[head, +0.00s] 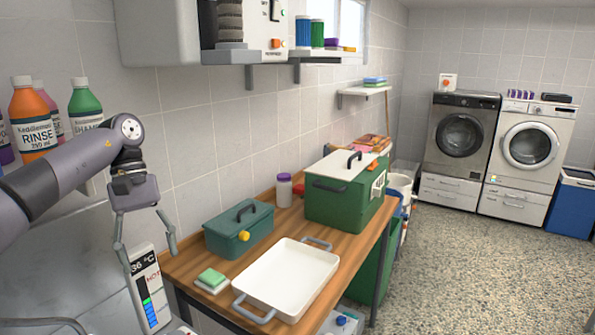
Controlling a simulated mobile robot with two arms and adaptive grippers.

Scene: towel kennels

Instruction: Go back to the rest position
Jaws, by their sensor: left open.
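My left gripper (146,259) hangs below the end of my left arm, which comes in from the left. Its two fingers are spread apart and I see nothing between them. It is left of the wooden table (270,212), in front of the tiled wall. A display panel reading 36 °C (147,290) shows just behind and below the fingers. My right gripper is not in the picture.
The table bears a white tray (322,284), a small green box (222,243), a large green box (331,209), a jar (284,192) and a sponge (212,278). Bottles (33,120) stand at the left. Washing machines (529,150) stand at the back.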

